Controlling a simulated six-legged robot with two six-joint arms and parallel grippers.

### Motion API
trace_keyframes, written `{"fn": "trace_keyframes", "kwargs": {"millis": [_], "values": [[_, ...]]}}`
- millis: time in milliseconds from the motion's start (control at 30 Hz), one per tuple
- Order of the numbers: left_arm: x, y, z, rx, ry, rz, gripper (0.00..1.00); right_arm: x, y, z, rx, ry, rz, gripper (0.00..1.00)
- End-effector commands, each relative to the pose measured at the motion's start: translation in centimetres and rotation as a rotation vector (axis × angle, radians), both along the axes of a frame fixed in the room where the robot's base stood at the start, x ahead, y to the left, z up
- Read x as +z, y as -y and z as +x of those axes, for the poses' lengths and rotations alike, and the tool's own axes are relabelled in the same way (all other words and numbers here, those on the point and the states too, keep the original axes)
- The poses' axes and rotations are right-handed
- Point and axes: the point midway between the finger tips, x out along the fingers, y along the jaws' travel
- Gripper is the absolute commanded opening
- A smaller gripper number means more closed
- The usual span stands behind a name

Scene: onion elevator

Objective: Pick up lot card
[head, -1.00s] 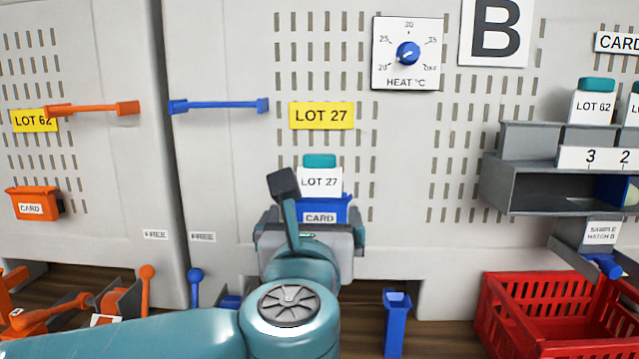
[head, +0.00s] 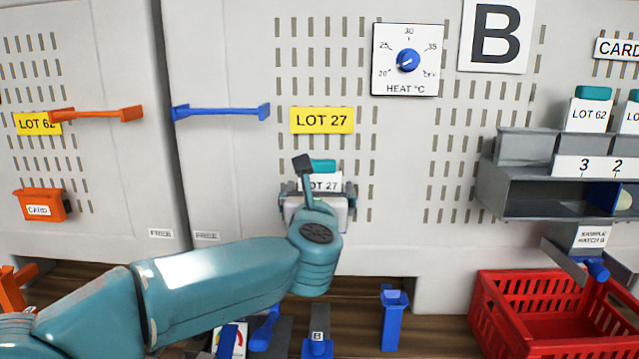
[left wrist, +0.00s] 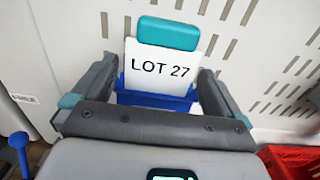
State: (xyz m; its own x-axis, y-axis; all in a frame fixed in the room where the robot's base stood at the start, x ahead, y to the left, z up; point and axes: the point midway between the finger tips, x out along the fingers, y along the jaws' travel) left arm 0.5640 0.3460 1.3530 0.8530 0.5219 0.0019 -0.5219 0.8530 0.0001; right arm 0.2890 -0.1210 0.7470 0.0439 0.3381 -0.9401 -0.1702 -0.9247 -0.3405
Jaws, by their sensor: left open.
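The lot card is white, reads LOT 27 and has a teal top tab (head: 322,166). In the left wrist view the card (left wrist: 160,68) stands upright in a blue holder (left wrist: 155,100) on the wall. My left gripper (head: 318,186) is in front of the card and hides its lower part and the holder in the head view. In the left wrist view my left gripper (left wrist: 152,82) is open, with one finger on each side of the card. I cannot tell whether the fingers touch it. My right gripper is not in view.
A yellow LOT 27 sign (head: 322,120) is above the card. A blue bar handle (head: 220,112) is at upper left and a heat dial (head: 407,60) at upper right. A grey shelf (head: 520,180) and red crate (head: 545,310) are at right.

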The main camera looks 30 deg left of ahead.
Motion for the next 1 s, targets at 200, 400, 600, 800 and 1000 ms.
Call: {"fn": "trace_keyframes", "kwargs": {"millis": [200, 400, 600, 800, 1000], "values": [[-0.1, 0.0, 0.0, 0.0, 0.0, 0.0, 0.84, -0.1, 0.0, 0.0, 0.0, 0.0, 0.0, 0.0], [0.0, 0.0, 0.0, 0.0, 0.0, 0.0, 0.49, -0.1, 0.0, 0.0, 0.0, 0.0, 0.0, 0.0], [0.1, 0.0, -0.1, 0.0, 0.001, 0.0, 0.49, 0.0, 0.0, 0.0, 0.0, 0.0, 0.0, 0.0], [1.9, 0.0, -0.1, 0.002, 0.004, -0.001, 0.49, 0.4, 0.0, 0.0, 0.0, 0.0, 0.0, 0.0], [6.0, 0.1, -0.1, 0.0, 0.007, -0.002, 0.49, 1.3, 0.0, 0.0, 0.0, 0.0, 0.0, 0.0]]}}
